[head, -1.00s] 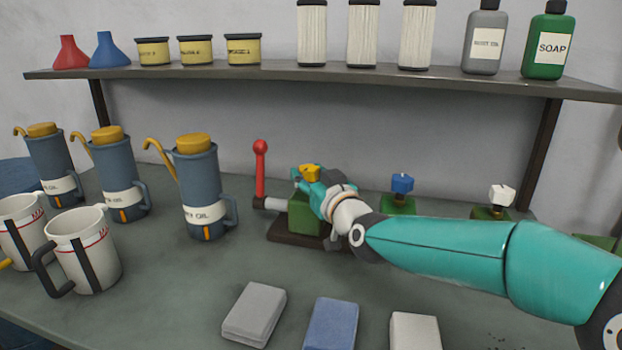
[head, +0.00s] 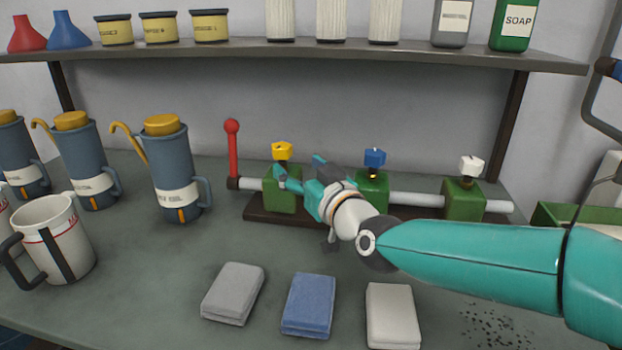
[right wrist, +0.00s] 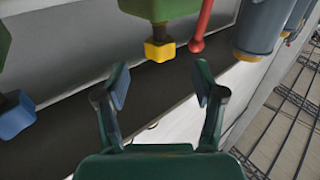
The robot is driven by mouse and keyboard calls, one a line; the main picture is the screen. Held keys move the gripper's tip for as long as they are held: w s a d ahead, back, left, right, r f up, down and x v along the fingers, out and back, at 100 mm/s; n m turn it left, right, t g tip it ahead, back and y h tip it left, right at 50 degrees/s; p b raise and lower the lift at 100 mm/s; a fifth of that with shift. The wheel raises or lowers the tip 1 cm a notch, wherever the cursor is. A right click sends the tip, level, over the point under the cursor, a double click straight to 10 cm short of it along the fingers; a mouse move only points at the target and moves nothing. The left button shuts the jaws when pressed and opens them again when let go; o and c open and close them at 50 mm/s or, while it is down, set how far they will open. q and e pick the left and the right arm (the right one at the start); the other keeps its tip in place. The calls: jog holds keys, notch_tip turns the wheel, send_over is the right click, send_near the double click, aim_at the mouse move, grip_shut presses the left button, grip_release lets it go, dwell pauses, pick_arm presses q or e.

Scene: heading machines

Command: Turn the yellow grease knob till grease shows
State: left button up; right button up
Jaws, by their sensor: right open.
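The yellow grease knob (head: 282,150) sits on top of the left green block (head: 282,190) of the pipe assembly in the head view. In the right wrist view the yellow knob (right wrist: 160,51) lies beyond the fingertips, roughly between their lines. My right gripper (head: 299,167) is open and empty, just right of the yellow knob and apart from it. Its two spread fingers also show in the right wrist view (right wrist: 160,86). My left gripper is not in view. The gripper hides part of the pipe between the left and middle blocks.
A blue knob (head: 375,159) and a white knob (head: 471,166) stand on further green blocks to the right. A red lever (head: 232,150) rises at the left end. Oil cans (head: 173,175) stand left; folded cloths (head: 309,305) lie in front. A shelf (head: 300,54) runs above.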

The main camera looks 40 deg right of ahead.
jog(key=shift+s+a, duration=0.2)
jog(key=shift+s, duration=0.85)
jog(key=shift+s+a, duration=0.2)
jog(key=shift+s, duration=0.85)
